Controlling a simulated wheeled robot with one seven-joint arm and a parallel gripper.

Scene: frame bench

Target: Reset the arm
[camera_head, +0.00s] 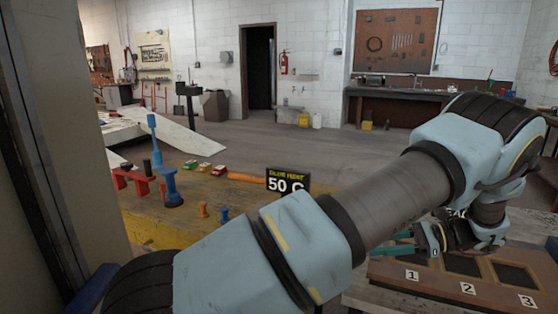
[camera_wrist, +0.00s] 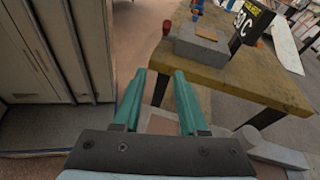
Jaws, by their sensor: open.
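My gripper (camera_wrist: 158,75) is open, with two teal fingers apart and nothing seen between them in the wrist view. It points toward the floor beside the yellow bench (camera_wrist: 210,88). In the head view my arm stretches across from lower left to right and bends back. The teal fingers (camera_head: 400,248) there hang by the left side of a brown board (camera_head: 440,281) with dark square recesses labelled 1, 2 and 3. My arm hides part of the board and of the bench.
The yellow bench holds a black sign (camera_head: 288,181) reading "50 C", a red stand (camera_head: 131,180), a blue peg-like piece (camera_head: 172,190) and small orange and blue pegs. A grey block (camera_wrist: 202,43) shows in the wrist view. Open floor (camera_head: 290,140) lies beyond.

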